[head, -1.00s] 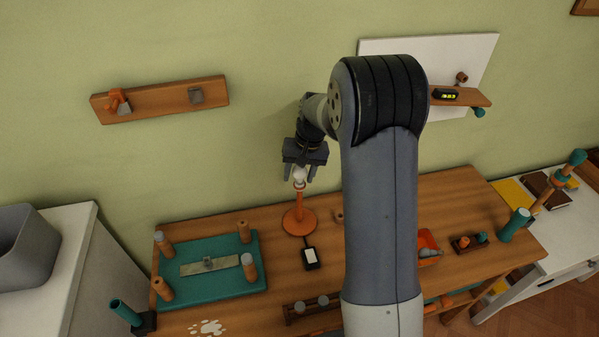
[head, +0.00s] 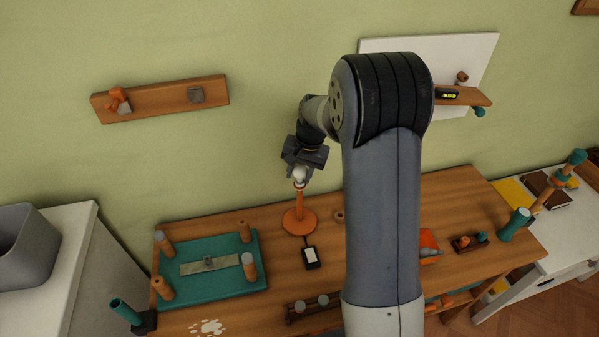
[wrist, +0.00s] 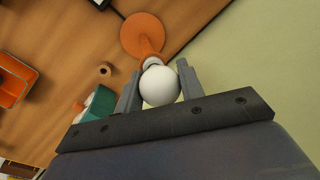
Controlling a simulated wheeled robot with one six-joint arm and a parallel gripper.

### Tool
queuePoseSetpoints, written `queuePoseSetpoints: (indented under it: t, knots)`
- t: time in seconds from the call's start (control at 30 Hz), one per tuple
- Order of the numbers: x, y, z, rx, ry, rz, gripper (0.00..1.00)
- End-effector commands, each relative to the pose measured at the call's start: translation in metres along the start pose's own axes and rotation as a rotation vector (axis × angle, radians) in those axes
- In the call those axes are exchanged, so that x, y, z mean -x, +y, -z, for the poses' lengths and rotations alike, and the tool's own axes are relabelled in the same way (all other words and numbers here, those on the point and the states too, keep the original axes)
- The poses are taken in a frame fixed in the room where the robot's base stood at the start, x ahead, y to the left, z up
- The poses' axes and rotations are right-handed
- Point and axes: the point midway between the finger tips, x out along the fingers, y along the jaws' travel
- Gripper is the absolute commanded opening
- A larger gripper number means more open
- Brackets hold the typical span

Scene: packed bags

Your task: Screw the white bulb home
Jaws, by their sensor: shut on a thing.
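The white bulb (head: 299,174) sits at the top of an orange lamp stand (head: 299,205) with a round base on the table. My gripper (head: 300,172) is over the stand, pointing down at the bulb. In the wrist view the round white bulb (wrist: 160,86) lies between the two grey fingers of my gripper (wrist: 158,88), which are shut on it. The orange stand (wrist: 144,35) shows beyond the bulb, with a pale collar between them. How far the bulb's thread is in the socket is hidden.
A small black device with a white face (head: 310,257) lies in front of the lamp base. A teal board with wooden pegs (head: 210,289) is to the left. A wall rail (head: 160,98) hangs behind. An orange tray (head: 429,243) is to the right.

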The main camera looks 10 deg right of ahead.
Motion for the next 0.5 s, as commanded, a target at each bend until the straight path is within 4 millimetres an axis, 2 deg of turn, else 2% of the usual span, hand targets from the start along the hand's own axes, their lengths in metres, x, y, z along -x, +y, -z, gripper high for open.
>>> queuePoseSetpoints:
  t: [0.17,0.5]
  knots:
    - [0.0003,-0.0001,-0.0001,-0.020,0.004,0.000,0.18]
    - [0.0003,-0.0003,0.0000,-0.279,0.054,-0.001,0.18]
